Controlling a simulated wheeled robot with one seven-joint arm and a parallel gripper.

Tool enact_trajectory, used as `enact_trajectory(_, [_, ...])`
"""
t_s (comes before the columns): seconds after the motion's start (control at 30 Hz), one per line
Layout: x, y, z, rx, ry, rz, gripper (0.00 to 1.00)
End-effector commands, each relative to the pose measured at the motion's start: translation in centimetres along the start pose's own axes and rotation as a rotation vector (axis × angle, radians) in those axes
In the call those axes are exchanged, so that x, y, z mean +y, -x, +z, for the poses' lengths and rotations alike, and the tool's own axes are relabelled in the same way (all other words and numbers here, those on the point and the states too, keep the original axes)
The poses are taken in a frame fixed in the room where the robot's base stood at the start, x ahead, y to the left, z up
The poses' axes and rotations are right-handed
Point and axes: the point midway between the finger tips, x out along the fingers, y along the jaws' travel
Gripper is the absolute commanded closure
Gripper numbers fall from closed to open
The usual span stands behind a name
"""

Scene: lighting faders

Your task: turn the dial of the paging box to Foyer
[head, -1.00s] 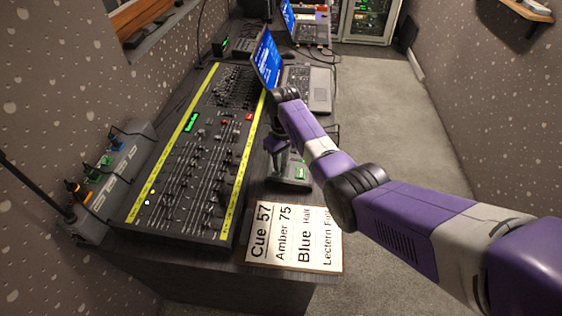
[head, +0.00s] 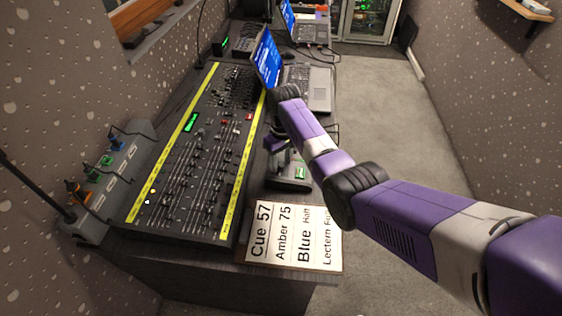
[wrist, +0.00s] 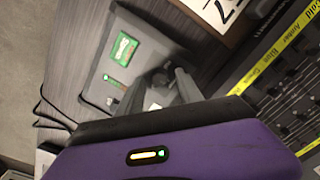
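The paging box (wrist: 106,80) is a grey case with a green lit display (wrist: 125,49) in the wrist view. In the head view the paging box (head: 290,184) stands on the desk right of the lighting console, partly hidden by my arm. My gripper (wrist: 161,78) points down at the box, with its two fingers on either side of the dark dial (wrist: 160,76). The fingers hide most of the dial, and I cannot tell whether they press on it. The display text and the dial's pointer are too small and blurred to read.
The lighting console (head: 190,150) with its faders lies left of the box. A cue card (head: 293,236) lies at the desk's front edge. An open laptop (head: 306,88) stands behind. Cables run beside the box. The floor to the right is clear.

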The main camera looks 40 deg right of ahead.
Motion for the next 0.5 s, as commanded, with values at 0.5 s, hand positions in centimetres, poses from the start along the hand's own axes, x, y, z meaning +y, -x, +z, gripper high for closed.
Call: enact_trajectory(0.5, [0.0,5.0,-0.1,0.003,0.000,0.001,0.57])
